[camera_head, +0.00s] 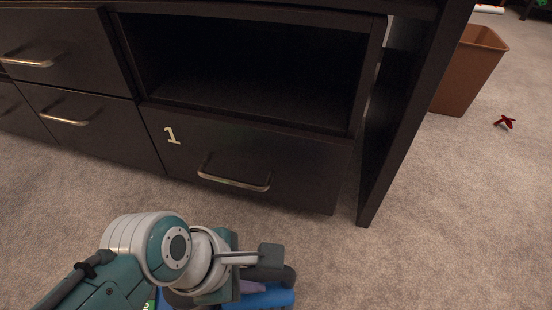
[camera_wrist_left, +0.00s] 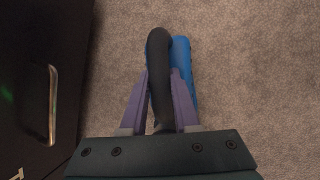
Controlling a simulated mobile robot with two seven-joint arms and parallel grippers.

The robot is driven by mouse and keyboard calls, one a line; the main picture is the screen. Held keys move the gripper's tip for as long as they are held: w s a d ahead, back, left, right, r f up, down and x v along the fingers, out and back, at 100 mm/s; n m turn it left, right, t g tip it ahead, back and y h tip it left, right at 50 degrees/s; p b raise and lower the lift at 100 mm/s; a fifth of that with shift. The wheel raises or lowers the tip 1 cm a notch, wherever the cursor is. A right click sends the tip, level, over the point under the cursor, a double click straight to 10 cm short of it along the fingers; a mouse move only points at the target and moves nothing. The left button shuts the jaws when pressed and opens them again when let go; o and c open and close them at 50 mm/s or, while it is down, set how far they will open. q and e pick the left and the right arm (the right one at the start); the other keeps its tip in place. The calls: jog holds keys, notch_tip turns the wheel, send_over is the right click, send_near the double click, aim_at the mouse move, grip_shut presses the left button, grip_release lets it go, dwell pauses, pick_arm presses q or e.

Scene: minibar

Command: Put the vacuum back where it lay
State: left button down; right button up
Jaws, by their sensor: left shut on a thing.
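The vacuum is a hand-held one with a black handle (camera_wrist_left: 158,60) and a blue body (camera_wrist_left: 183,75). In the head view its blue body (camera_head: 270,299) shows at the bottom edge, partly hidden behind my left gripper (camera_head: 258,275). My left gripper also shows in the left wrist view (camera_wrist_left: 161,98), its two purple fingers shut on the black handle from both sides. The vacuum is over the carpet in front of the cabinet. I cannot tell whether it touches the floor. My right gripper is not in view.
The dark cabinet has an empty open compartment (camera_head: 245,65) above a shut drawer (camera_head: 250,170) marked 1. More shut drawers (camera_head: 65,60) are at left. A dark upright panel (camera_head: 400,120), a brown bin (camera_head: 470,70) and a small red object (camera_head: 505,122) are at right. The carpet (camera_head: 440,230) at right front is clear.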

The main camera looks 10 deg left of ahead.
pick_arm(q)
jog(key=shift+w, duration=0.1)
jog(key=shift+f, duration=0.1)
jog(key=c, duration=1.1)
grip_release()
jog(key=shift+f, duration=0.1)
jog(key=o, duration=0.4)
jog(key=shift+o, duration=0.2)
